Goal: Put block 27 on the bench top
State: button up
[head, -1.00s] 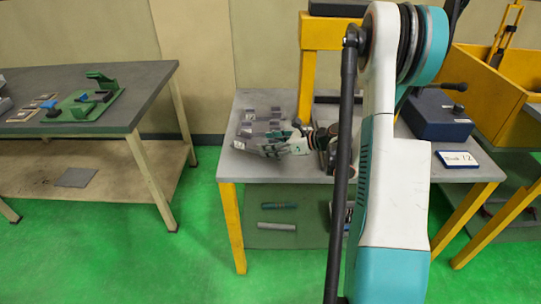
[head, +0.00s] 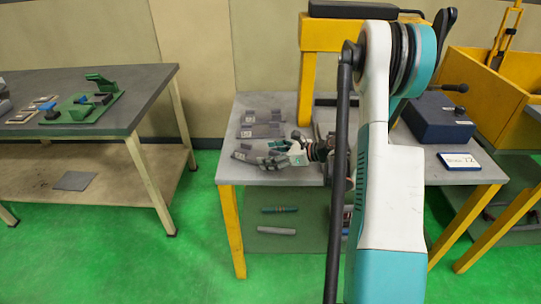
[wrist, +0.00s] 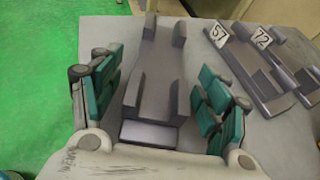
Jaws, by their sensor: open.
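My gripper (head: 274,160) is low over the front left of the grey table (head: 400,176) with yellow legs. In the wrist view its green-padded fingers (wrist: 160,68) are spread on both sides of a grey notched block (wrist: 150,82), with gaps left and right. I cannot read a number on this block. It also shows in the head view (head: 241,155), partly hidden by my gripper. Two similar blocks lie to the right in the wrist view, one labelled 57 (wrist: 250,80) and one labelled 72 (wrist: 287,62). I cannot make out a 27 anywhere.
A second bench (head: 90,88) with a dark grey top stands at the left, carrying a green fixture (head: 80,108) and small parts. A blue box (head: 432,118) and a white sign (head: 459,161) are on the right of the yellow-legged table. Green floor separates the two.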

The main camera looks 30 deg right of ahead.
jog(key=p+v, duration=0.4)
jog(key=v, duration=0.6)
jog(key=shift+s+d+r, duration=0.15)
jog(key=shift+d, duration=0.05)
jog(key=shift+s+d+r, duration=0.2)
jog(key=shift+s+d, duration=0.2)
jog(key=shift+s, duration=0.2)
dwell(0.5)
